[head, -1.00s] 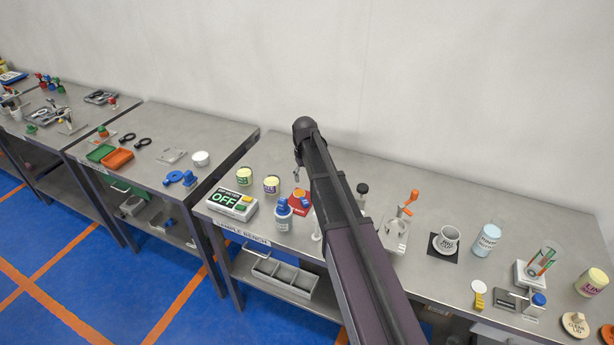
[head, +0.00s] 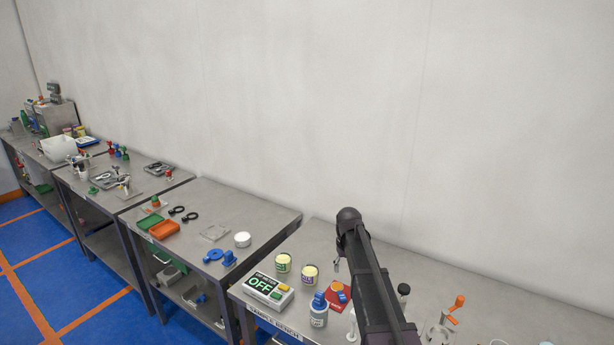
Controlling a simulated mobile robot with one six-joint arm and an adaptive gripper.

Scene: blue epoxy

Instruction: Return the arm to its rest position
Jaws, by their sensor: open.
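My arm (head: 376,285) reaches up from the lower right of the head view, over the sample bench (head: 318,237). Its dark rounded end is at the top of the visible arm. A small grey part of my gripper (head: 337,264) shows below that end, above the bench top near the cans. Most of the gripper is hidden behind the arm. I see nothing held in the part that shows.
On the sample bench stand an OFF display box (head: 268,290), two cans (head: 283,263), a blue-capped jar (head: 318,314), a red item (head: 341,292) and an orange-handled device (head: 455,306). More benches line the wall to the left. Blue floor (head: 80,290) is clear at lower left.

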